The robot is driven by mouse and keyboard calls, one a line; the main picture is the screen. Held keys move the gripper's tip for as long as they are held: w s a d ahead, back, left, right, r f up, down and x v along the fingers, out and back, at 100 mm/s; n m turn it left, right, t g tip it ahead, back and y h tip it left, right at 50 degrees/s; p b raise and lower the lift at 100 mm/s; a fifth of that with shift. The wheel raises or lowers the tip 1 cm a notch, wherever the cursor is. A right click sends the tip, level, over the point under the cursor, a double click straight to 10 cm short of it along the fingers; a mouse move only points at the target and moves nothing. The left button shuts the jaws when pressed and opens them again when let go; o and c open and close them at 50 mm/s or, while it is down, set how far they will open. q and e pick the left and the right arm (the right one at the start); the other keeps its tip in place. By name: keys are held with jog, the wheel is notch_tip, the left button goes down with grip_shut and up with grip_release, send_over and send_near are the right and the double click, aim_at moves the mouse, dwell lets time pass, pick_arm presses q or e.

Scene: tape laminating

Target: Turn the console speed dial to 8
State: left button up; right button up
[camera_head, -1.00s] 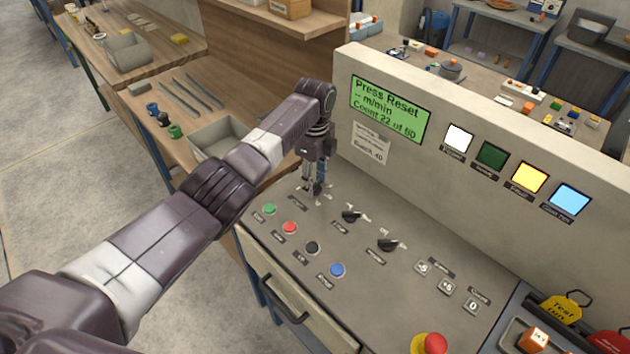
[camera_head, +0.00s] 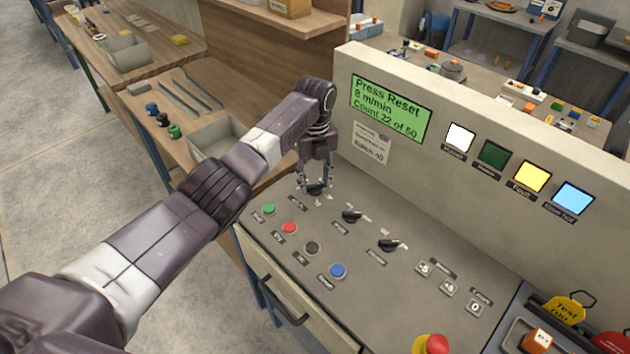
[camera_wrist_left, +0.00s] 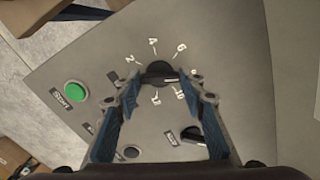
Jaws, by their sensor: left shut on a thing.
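The speed dial (camera_wrist_left: 158,72) is a black knob on the grey console, ringed by white numbers, 2, 4, 6 and 10 among them. My left gripper (camera_wrist_left: 158,85) is shut on the dial from above, one blue-padded finger on each side. In the head view the left gripper (camera_head: 316,187) stands over the dial at the console's back left, and its fingers partly hide the dial. The green display (camera_head: 390,108) reads "Press Reset", "8 m/min" and "Count 22 of 50". The right gripper is not in view.
Two other black selector knobs (camera_head: 390,245) sit right of the dial. Green, red, black and blue (camera_head: 338,271) push buttons line the front. A red emergency button (camera_head: 432,344) is at the lower right. The upright panel with lamps (camera_head: 493,153) rises behind.

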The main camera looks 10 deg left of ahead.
aim_at(315, 185)
pick_arm(q)
jog(key=shift+w+r, duration=0.1)
jog(key=shift+r, duration=0.05)
dwell(0.3)
jog(key=o, duration=1.2)
jog(key=shift+c, duration=0.2)
notch_tip(315, 185, up, 12)
